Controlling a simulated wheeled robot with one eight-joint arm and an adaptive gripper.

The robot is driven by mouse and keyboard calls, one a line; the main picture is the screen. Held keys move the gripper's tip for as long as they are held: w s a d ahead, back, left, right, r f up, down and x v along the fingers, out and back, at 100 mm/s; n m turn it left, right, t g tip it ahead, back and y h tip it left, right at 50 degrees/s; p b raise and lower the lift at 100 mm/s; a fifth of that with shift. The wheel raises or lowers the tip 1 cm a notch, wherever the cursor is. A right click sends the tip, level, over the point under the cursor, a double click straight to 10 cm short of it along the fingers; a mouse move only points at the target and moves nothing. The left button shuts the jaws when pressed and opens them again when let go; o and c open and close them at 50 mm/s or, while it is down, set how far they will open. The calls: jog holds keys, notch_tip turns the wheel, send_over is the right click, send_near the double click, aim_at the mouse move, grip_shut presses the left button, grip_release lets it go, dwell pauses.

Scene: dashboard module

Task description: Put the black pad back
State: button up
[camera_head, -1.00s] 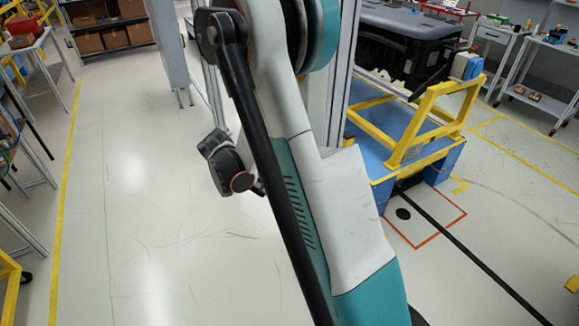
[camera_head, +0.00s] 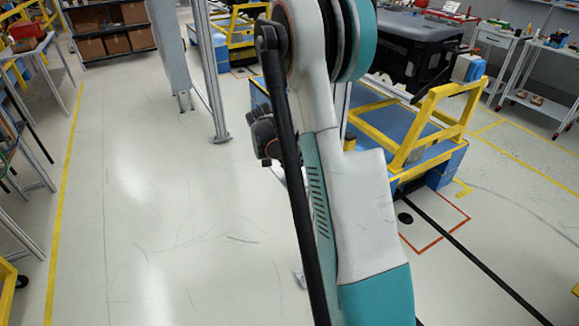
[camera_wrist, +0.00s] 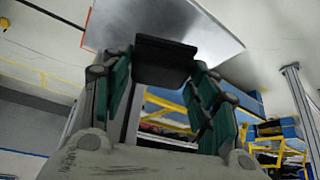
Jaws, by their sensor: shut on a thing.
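In the wrist view my gripper (camera_wrist: 162,74) has teal and dark fingers, closed in on a black pad (camera_wrist: 165,55). The pad looks flat and dark, and sits between the fingertips at the top middle of that view. The pad is clear of any fixture that I can make out. In the head view my arm crosses the middle, and the gripper and pad are hidden behind it. I cannot make out the place for the pad in either view.
A blue platform with a yellow frame (camera_head: 433,112) stands right of my arm, with a large black case (camera_head: 415,48) behind it. A metal post (camera_head: 212,80) stands left of the arm. The floor on the left is open, with tables (camera_head: 25,130) at its edge.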

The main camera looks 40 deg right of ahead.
notch_tip(320, 180, down, 3)
jog(key=shift+w+a+r+b, duration=0.1)
jog(key=shift+r+b, duration=0.05)
jog(key=shift+b, duration=0.2)
jog(key=o, duration=0.9)
jog(key=shift+o, duration=0.2)
jog(key=shift+r, duration=0.15)
jog(key=p+v, duration=0.3)
jog(key=v, duration=0.9)
jog(key=shift+p, duration=0.3)
